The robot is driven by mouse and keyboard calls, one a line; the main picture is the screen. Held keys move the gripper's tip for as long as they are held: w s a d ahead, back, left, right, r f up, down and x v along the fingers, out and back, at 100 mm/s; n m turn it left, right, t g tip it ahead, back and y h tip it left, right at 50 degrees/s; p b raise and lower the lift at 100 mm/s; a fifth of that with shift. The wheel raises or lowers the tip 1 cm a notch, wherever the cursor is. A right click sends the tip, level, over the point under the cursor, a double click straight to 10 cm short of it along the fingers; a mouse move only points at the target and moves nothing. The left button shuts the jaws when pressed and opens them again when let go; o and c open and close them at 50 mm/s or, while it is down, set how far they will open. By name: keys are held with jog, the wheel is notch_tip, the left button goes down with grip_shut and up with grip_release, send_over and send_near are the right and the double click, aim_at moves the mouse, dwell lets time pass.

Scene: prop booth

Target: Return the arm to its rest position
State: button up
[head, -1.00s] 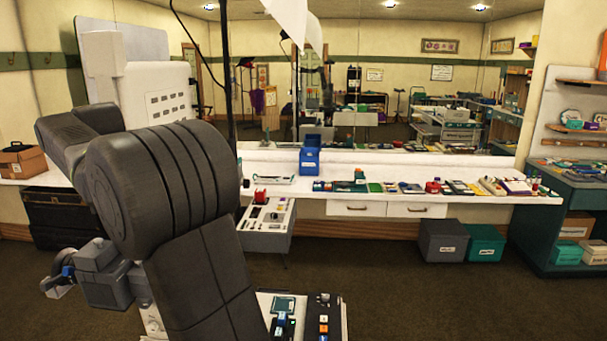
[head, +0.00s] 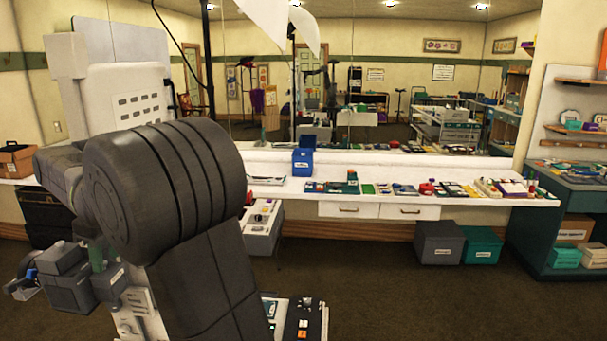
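My arm is folded in the left half of the head view, its large dark grey links close to the camera. My gripper (head: 22,285) is at the lower left edge of the picture, beside a grey wrist block. It is small and partly turned away, with a bit of blue at it. I cannot tell whether its fingers are open or shut, or whether they hold anything. The arm hides part of the counter and floor behind it.
A long white counter (head: 400,204) with many small items and a blue box (head: 302,161) runs along the mirror wall. A grey bin (head: 438,243) and a green bin (head: 482,246) stand beneath. A teal desk (head: 570,205) is at right. The brown floor (head: 400,300) ahead is clear.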

jog(key=shift+s+d+r+y, duration=0.1)
jog(key=shift+d+y, duration=0.65)
jog(key=shift+y, duration=0.35)
jog(key=d+y, duration=0.2)
jog(key=y, duration=0.1)
jog(key=shift+f, duration=0.2)
jog(key=shift+s+d+f+t+y, duration=0.2)
jog(key=shift+d+y, duration=0.25)
jog(key=shift+y, duration=0.4)
jog(key=shift+w+d+f+t+y, duration=0.1)
jog(key=shift+d+f+y, duration=0.25)
jog(key=shift+y, duration=0.45)
jog(key=shift+s+d+f+t+y, duration=0.1)
jog(key=shift+d+f+y, duration=0.1)
jog(key=shift+d+y, duration=0.5)
jog(key=shift+a+y, duration=0.2)
jog(key=shift+y, duration=0.05)
jog(key=shift+d+f, duration=0.1)
